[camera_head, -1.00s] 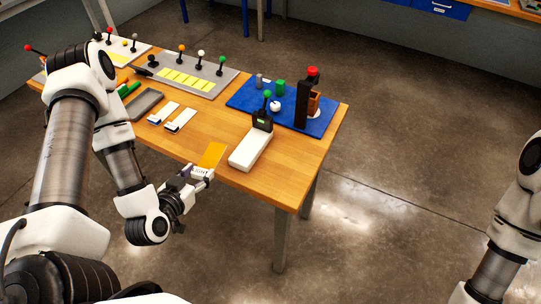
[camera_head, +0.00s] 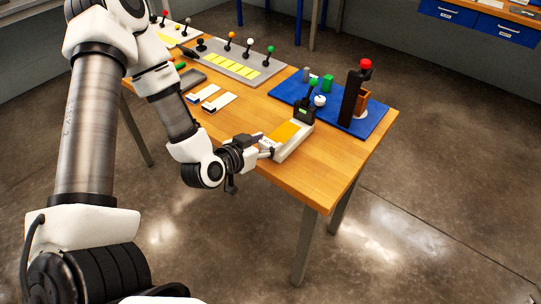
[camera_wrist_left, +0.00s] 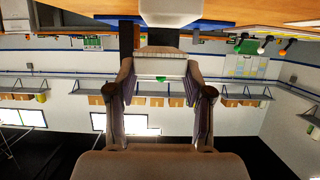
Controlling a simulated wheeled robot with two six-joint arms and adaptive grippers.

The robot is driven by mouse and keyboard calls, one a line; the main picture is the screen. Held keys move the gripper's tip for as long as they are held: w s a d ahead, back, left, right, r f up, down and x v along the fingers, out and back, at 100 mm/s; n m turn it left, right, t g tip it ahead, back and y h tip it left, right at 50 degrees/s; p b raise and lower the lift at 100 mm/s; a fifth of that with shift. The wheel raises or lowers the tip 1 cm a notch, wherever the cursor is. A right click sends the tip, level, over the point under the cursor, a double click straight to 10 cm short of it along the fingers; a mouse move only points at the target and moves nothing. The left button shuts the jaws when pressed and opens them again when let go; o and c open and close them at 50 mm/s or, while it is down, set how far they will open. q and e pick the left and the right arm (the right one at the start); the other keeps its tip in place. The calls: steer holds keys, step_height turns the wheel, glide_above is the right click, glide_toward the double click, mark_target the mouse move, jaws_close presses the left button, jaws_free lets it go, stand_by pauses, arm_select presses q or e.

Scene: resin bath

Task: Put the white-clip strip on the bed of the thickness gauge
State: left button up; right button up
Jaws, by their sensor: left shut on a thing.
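The thickness gauge has a long white base (camera_head: 293,147) and a dark head (camera_head: 304,112) with a green-knobbed lever. It stands near the front edge of the wooden table. My left gripper (camera_head: 266,150) is at the near end of the base, shut on the white-clip strip, whose orange sheet (camera_head: 286,132) points toward the dark head. The sheet lies over the bed in the picture; I cannot tell whether it touches. In the left wrist view the pale clip (camera_wrist_left: 160,65) sits between the two fingertips. My right gripper is out of view.
A blue mat (camera_head: 370,124) holds a dark stand with a red knob and small items behind the gauge. Two white strips (camera_head: 219,102) lie to the left. A grey board (camera_head: 236,64) with yellow patches and knobbed levers is at the back. Bare table (camera_head: 315,180) lies right of the gauge.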

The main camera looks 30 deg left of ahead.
mark_target(280, 134)
arm_select(q)
steer(key=w, duration=0.4)
steer(key=shift+a+r+p, duration=0.2)
steer(key=shift+a+p, duration=0.15)
step_height(280, 134, down, 3)
steer(key=shift+s+f, duration=0.1)
steer(key=shift+a+f, duration=0.1)
steer(key=shift+f, duration=0.25)
steer(key=o, duration=0.6)
steer(key=shift+f, duration=0.1)
steer(key=shift+c, duration=0.2)
steer(key=o, duration=0.4)
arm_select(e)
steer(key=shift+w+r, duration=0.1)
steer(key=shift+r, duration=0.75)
